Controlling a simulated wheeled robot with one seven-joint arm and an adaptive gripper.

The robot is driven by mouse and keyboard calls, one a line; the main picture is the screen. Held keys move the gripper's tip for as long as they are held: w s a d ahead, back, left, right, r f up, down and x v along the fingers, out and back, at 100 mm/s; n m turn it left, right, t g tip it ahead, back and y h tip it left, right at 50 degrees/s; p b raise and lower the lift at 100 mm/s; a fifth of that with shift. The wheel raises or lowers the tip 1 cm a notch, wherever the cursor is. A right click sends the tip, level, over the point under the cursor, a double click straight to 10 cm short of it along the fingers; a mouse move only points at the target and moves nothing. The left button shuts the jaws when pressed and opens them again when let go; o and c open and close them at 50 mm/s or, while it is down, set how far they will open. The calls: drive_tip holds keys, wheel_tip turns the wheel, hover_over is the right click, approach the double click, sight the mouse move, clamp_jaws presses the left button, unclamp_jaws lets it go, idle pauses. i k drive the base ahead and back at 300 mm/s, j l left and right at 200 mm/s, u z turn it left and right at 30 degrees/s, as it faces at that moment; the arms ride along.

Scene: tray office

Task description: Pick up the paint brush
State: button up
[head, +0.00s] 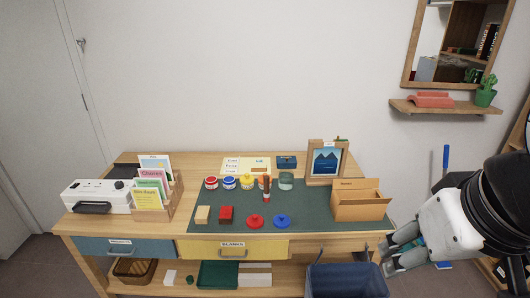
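A slim upright item with an orange-brown body (266,188) stands on the green desk mat (330,224), just left of a clear glass jar (286,181). It may be the paint brush, but it is too small to tell. No other brush can be made out clearly. My gripper (387,256) is at the lower right, beside the desk's right front corner and well away from that item. Its two grey fingers are apart, with nothing seen between them.
Paint jars (228,183) stand in a row left of the item. Blocks and red and blue knobbed pieces (282,222) lie in front. A blue bin (345,283) is below the desk front.

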sight(266, 194)
drive_tip(key=i+j, duration=0.1)
drive_tip(key=j, duration=0.25)
drive_tip(key=i+j, duration=0.15)
drive_tip(key=j, duration=0.25)
drive_tip(key=i+j, duration=0.1)
drive_tip(key=j, duration=0.25)
drive_tip(key=i+j, duration=0.15)
drive_tip(key=j, duration=0.25)
drive_tip(key=i+j, duration=0.1)
drive_tip(key=j, duration=0.25)
drive_tip(key=i+j, duration=0.15)
drive_tip(key=j, duration=0.25)
drive_tip(key=z, duration=0.05)
